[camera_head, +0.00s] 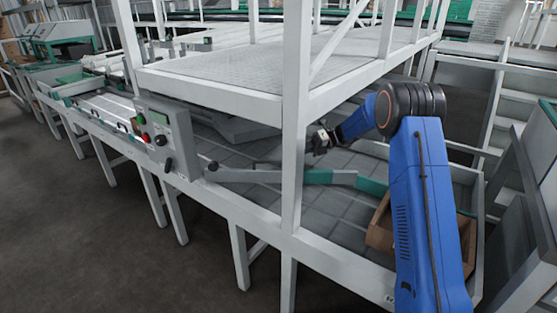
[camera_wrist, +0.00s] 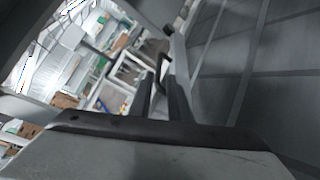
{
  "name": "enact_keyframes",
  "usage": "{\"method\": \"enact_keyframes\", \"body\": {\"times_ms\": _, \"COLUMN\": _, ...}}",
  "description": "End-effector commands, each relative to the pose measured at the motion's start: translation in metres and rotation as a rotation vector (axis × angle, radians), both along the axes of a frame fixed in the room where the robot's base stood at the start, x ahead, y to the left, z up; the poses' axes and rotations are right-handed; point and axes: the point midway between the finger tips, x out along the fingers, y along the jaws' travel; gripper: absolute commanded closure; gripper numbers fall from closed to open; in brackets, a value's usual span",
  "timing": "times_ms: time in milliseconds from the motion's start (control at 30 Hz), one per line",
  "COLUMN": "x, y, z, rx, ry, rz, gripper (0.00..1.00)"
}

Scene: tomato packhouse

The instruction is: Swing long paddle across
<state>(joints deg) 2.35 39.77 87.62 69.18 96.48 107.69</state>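The long paddle (camera_head: 255,176) is a pale grey bar with green sections toward its right end. It lies low across the grey tiled bed, behind the white frame post, which hides a little of it. A dark knob (camera_head: 213,166) sits at its left end. My gripper (camera_head: 320,142) is above the paddle, right of the post, apart from it as far as I can tell. In the wrist view its two dark fingers (camera_wrist: 162,98) stand apart, and a thin black bent piece (camera_wrist: 162,66) shows beyond them beside a pale bar (camera_wrist: 180,58), probably the paddle.
A white upper deck (camera_head: 225,95) and its post (camera_head: 293,150) stand close to my arm. A control box (camera_head: 167,135) with buttons is at the left. A brown carton (camera_head: 380,232) sits on the bed at the right, partly behind my arm.

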Motion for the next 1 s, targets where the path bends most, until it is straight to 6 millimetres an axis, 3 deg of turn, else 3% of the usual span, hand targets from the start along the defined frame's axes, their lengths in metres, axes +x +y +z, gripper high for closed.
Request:
{"method": "enact_keyframes", "body": {"times_ms": 300, "x": 0.017, "y": -0.058, "z": 0.013, "rx": -0.001, "ry": -0.002, "rz": -0.003, "gripper": 0.83}}
{"method": "enact_keyframes", "body": {"times_ms": 500, "x": 0.023, "y": -0.080, "z": 0.017, "rx": -0.001, "ry": -0.001, "rz": -0.002, "gripper": 0.83}}
{"method": "enact_keyframes", "body": {"times_ms": 1000, "x": 0.025, "y": -0.087, "z": 0.020, "rx": -0.002, "ry": -0.004, "rz": 0.000, "gripper": 0.83}}
